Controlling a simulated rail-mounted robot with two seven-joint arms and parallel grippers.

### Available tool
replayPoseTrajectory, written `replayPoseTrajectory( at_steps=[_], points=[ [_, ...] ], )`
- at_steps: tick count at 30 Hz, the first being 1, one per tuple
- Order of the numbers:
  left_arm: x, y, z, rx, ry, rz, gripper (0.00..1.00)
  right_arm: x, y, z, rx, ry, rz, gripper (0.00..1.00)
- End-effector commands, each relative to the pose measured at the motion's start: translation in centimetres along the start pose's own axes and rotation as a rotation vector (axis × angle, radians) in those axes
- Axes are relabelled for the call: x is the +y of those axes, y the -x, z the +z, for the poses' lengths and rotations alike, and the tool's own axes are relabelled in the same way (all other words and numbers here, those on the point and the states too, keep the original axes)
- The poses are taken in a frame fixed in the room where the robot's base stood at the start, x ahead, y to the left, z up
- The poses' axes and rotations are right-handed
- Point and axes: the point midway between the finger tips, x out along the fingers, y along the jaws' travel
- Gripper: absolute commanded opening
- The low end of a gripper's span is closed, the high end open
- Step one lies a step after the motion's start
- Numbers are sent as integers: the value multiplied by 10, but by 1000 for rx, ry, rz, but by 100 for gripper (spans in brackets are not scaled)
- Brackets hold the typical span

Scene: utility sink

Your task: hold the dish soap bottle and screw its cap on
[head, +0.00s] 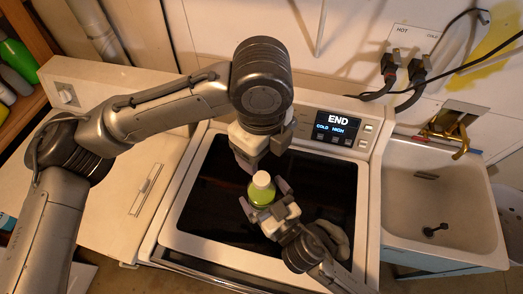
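The green dish soap bottle (262,198) stands over the dark washer lid, with its white cap (262,179) at the top. I cannot tell how tightly the cap sits on the neck. My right gripper (264,197) comes from the lower right and has its fingers on both sides of the bottle's body, shut on it. My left gripper (248,160) points down just above and slightly left of the cap. It looks apart from the cap; its fingers are partly hidden by its own body, so their opening is unclear.
The washer (200,235) with a dark glass lid lies beneath both grippers; its control panel (338,132) is behind. A utility sink (440,205) with a brass faucet (450,135) stands at right. A white machine top (135,205) is at left, with shelved bottles (18,65) beyond.

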Motion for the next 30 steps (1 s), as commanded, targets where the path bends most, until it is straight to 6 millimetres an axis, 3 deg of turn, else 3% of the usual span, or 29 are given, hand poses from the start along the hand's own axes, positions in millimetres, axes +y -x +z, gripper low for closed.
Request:
replayPoseTrajectory(
  at_steps=[16, 22, 30],
  points=[
    [0, -31, 0, 0, 0, 0, 67, 0, 102, 3, -2, -2, -1, 100],
    [0, -36, 0, 0, 0, 0, 67, 0, 121, 2, -2, -1, 0, 100],
    [0, -38, 0, 0, 0, 0, 67, 0, 128, 0, -1, 0, 0, 100]
  ],
)
